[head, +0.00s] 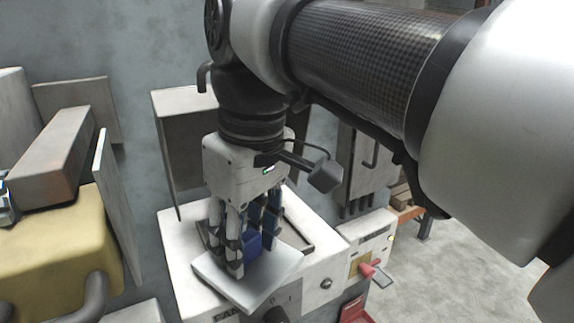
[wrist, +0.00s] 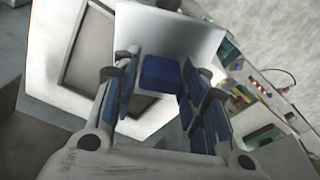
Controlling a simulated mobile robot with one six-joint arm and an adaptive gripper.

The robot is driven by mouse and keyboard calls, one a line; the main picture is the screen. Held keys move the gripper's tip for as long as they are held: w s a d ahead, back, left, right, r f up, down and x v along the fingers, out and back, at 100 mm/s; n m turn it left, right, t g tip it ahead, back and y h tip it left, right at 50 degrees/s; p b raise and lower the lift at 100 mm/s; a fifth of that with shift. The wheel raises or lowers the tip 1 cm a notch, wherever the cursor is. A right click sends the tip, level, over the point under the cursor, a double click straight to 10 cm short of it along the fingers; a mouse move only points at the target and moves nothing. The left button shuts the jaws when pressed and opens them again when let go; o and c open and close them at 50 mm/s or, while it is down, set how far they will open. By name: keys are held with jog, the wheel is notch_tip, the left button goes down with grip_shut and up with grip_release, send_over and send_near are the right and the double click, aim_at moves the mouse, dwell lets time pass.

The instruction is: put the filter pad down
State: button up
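The filter pad (head: 262,284) is a flat pale square plate with a blue block (head: 254,243) standing on its upper face. My gripper (head: 243,255) points down over the plate, its fingers on either side of the block. In the wrist view, the blue block (wrist: 161,72) fills the space between the blue-lined fingertips (wrist: 158,85), so the gripper looks shut on it. The pale plate (wrist: 185,38) extends beyond the block. In the head view the plate sits askew over the white machine's front edge; whether its underside touches the machine is hidden.
The white machine top (head: 182,240) has a dark-rimmed rectangular recess (wrist: 90,50) beside the plate. An upright flap (head: 178,150) stands behind. A yellow housing (head: 50,245) is at the left.

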aim_at(254, 269)
jog(key=shift+o, duration=1.1)
jog(key=shift+r, duration=0.1)
notch_tip(254, 269, up, 16)
jog(key=s+d+p, duration=0.1)
jog(key=s+p, duration=0.1)
jog(key=p, duration=0.2)
jog(key=s+d+f+m+t, duration=0.1)
jog(key=s+d+f+m, duration=0.1)
jog(key=d+f, duration=0.4)
jog(key=s+d+f+m+t+h, duration=0.1)
jog(key=s+d+f+m, duration=0.2)
jog(key=f, duration=1)
jog(key=s+d+f+m+t, duration=0.1)
jog(key=s+d+f+m, duration=0.1)
jog(key=d+f+m, duration=0.3)
jog(key=d+f, duration=0.4)
jog(key=d, duration=0.1)
jog(key=shift+s+d+f+m+t+p, duration=0.15)
jog(key=shift+d+f+m+t+p, duration=0.15)
jog(key=shift+d+m+p, duration=0.1)
